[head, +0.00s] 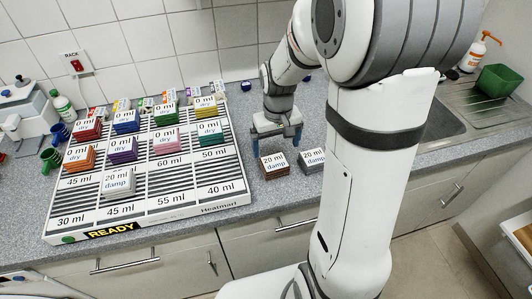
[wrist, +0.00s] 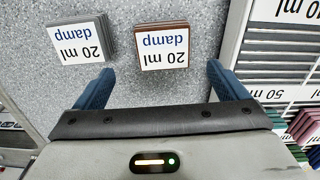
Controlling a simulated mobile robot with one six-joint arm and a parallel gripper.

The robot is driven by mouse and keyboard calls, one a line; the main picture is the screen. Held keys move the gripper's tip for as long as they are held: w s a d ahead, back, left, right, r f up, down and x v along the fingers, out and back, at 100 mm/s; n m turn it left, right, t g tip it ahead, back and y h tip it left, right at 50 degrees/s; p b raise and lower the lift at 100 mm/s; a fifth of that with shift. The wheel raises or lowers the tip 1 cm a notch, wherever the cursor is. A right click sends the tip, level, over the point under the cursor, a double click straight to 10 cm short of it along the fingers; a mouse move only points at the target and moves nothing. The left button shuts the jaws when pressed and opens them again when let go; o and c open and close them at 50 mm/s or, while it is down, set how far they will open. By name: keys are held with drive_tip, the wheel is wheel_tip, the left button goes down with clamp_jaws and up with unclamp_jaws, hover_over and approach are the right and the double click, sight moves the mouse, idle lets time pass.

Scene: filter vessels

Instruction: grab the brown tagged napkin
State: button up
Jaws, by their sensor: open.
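The brown napkin (head: 275,168) lies on the grey speckled counter, right of the striped rack, with a white tag reading "20 ml damp". In the wrist view the brown napkin (wrist: 163,46) shows upside down, ahead of the fingertips and roughly midway between them. My gripper (head: 276,146) is above the counter just behind the napkin, with its blue fingers apart. In the wrist view my gripper (wrist: 160,74) is open, with nothing between the fingers. A grey napkin (wrist: 78,40), also tagged "20 ml damp", lies close beside the brown one.
The striped rack (head: 145,205) left of the brown napkin holds several coloured, tagged napkin stacks. A sink (head: 440,122) is at the right. Bare counter lies behind the napkins.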

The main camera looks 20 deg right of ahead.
sight(275, 162)
drive_tip(key=f, duration=0.5)
drive_tip(key=f+p, duration=0.1)
drive_tip(key=f, duration=0.1)
drive_tip(key=shift+s+a+f, duration=0.2)
drive_tip(key=shift+s+f, duration=0.05)
drive_tip(key=shift+f, duration=0.15)
drive_tip(key=shift+c, duration=0.2)
drive_tip(key=c, duration=1)
